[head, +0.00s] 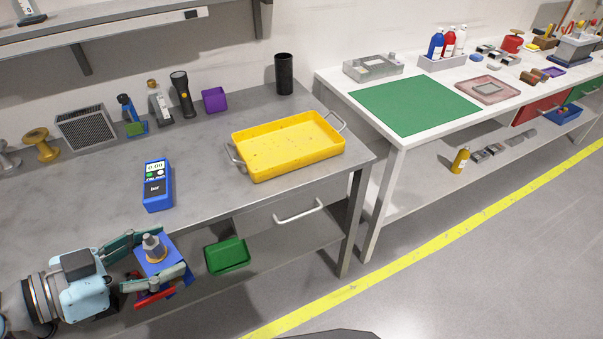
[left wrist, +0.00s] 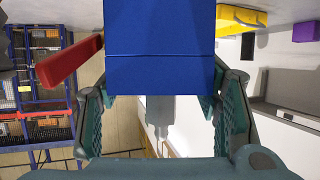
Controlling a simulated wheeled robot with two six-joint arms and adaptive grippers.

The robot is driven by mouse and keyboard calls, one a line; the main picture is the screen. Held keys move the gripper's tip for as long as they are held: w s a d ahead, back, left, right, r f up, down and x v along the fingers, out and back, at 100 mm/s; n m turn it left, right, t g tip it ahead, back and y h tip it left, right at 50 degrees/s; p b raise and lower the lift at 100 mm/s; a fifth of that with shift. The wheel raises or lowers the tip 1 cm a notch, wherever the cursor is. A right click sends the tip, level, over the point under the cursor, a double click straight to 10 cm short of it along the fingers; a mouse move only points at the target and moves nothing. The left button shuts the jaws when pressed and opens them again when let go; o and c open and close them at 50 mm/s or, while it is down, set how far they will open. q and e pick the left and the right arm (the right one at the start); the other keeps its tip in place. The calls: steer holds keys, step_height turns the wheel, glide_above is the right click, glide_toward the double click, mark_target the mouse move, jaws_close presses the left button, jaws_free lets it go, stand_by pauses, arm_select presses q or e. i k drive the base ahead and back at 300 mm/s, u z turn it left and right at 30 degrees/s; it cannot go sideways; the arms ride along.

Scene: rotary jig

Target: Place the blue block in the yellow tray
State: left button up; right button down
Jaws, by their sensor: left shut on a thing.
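The blue block (head: 158,267) is between the fingers of my left gripper (head: 171,252), in front of the grey bench's front edge at the lower left of the head view. A grey metal knob stands on top of it, and a red bar (head: 154,298) shows at its lower side. In the left wrist view the blue block (left wrist: 160,60) fills the gap between both fingers, with the red bar (left wrist: 68,63) to its left. The yellow tray (head: 300,164) lies empty on the bench, up and right of the gripper, apart from it. My right gripper is not in view.
A blue meter (head: 157,186) lies on the bench left of the tray. A black cup (head: 284,74), a purple box (head: 215,100) and a flashlight (head: 183,95) stand behind. A green bin (head: 227,256) sits below the bench top. Bare bench lies between meter and tray.

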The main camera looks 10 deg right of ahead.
mark_target(264, 156)
steer(key=z, duration=0.2)
steer(key=k, duration=0.55)
steer(key=z, duration=1.2)
steer(key=i, duration=1.2)
steer(key=u, duration=0.75)
